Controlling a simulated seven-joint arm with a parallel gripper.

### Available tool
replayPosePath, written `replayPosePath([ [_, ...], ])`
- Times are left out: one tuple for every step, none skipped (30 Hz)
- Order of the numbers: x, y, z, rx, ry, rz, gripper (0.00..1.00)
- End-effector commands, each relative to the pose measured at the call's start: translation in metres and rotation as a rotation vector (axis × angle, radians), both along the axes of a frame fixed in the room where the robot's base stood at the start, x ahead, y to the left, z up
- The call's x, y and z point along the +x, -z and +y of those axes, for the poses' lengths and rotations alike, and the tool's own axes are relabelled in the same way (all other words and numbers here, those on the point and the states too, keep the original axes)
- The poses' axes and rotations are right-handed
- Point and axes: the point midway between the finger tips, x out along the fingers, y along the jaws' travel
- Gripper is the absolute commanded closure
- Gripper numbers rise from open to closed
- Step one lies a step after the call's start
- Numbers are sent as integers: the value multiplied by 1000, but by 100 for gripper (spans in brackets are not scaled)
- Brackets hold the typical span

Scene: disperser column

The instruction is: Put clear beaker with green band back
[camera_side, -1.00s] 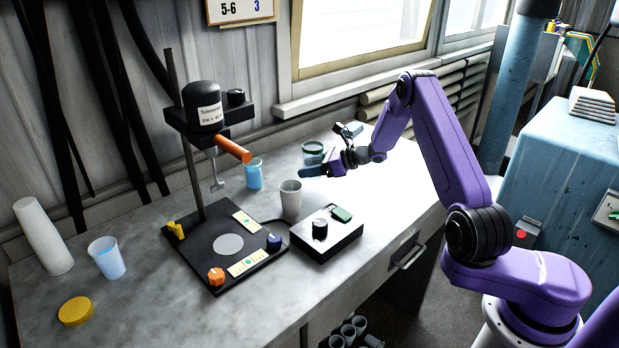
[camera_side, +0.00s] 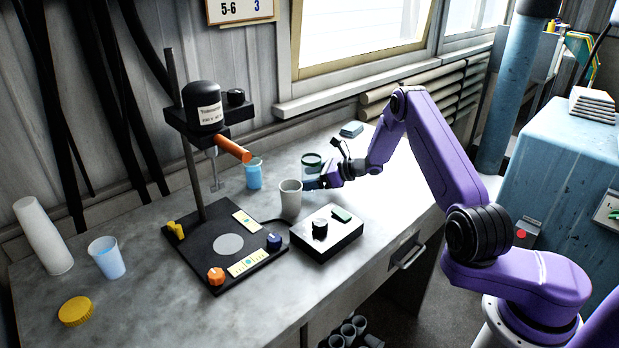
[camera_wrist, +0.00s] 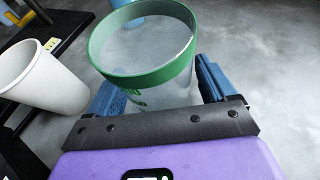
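The clear beaker with the green band (camera_side: 311,168) is at the back middle of the bench, right of the pale grey cup. In the wrist view the beaker (camera_wrist: 160,90) is upright between my two blue fingers, its wide green rim facing the camera. My gripper (camera_side: 320,184) is low over the bench and partly hides the beaker's lower part in the side view. It also shows in the wrist view (camera_wrist: 163,92), with a finger against each side of the beaker. I cannot tell whether the beaker's base touches the bench.
The pale grey cup (camera_side: 290,198) stands close beside the beaker and finger. A cup of blue liquid (camera_side: 254,174) is behind it. A black control box (camera_side: 326,236) and the disperser base (camera_side: 205,262) are in front and left. Clear bench lies at right.

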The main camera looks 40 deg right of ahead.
Motion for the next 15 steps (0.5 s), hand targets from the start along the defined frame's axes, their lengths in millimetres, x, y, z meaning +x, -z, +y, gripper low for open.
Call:
replayPosePath([
  [0, 0, 0, 0, 0, 0, 17],
  [0, 0, 0, 0, 0, 0, 17],
  [0, 0, 0, 0, 0, 0, 17],
  [0, 0, 0, 0, 0, 0, 17],
  [0, 0, 0, 0, 0, 0, 17],
  [0, 0, 0, 0, 0, 0, 17],
  [0, 0, 0, 0, 0, 0, 17],
  [0, -1, 0, 0, 0, 0, 17],
  [0, -3, 0, -1, 0, 0, 17],
  [0, -4, 0, -1, 0, 0, 17],
  [-3, -4, -2, 0, 1, 1, 17],
  [-6, -6, -4, 0, 1, 1, 17],
  [-9, -8, -7, 0, 2, 1, 17],
  [-13, -10, -9, -1, 3, 1, 17],
  [-18, -12, -12, -1, 4, 1, 17],
])
